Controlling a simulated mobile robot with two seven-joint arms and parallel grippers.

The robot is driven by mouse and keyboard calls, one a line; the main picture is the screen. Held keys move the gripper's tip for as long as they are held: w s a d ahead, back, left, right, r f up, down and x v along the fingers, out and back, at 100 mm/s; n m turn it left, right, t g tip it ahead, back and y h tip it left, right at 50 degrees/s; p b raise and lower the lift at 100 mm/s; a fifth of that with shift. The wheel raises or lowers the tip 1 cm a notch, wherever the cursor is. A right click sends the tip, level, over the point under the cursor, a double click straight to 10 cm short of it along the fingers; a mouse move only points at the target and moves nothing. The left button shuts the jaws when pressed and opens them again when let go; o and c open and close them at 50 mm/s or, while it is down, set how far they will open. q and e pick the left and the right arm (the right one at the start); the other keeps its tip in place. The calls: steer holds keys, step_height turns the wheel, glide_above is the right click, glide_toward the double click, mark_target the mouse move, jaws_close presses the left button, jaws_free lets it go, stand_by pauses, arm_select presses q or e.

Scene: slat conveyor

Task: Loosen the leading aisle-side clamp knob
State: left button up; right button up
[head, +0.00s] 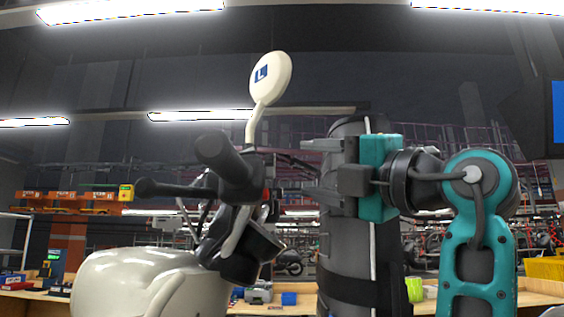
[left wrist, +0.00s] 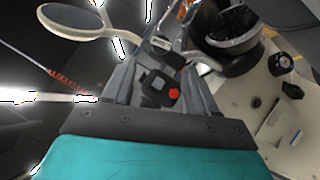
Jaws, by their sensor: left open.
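My left gripper (head: 306,168) is open, its two dark fingers pointing left toward the handlebar (head: 232,170) of a cream scooter (head: 130,280). In the left wrist view, the open gripper (left wrist: 160,75) faces a dark handlebar switch block with a red button (left wrist: 174,93). The fingers look empty, and I cannot tell whether they touch the bar. No clamp knob can be made out for certain. A small black round part (left wrist: 285,62) and another dark part (left wrist: 293,90) show on a pale surface at right. My right gripper is not in view.
A round cream mirror (head: 270,78) stands above the handlebar near my gripper; it also shows in the left wrist view (left wrist: 75,20). A wooden bench (head: 40,296) with boxes and blue bins (head: 289,298) runs behind. Orange units (head: 75,200) stand back left.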

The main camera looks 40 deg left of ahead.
mark_target(274, 164)
arm_select(q)
steer(key=p+x, duration=0.1)
steer(key=x, duration=0.7)
steer(key=shift+w, duration=0.1)
steer(key=shift+c, duration=0.2)
steer(key=c, duration=1)
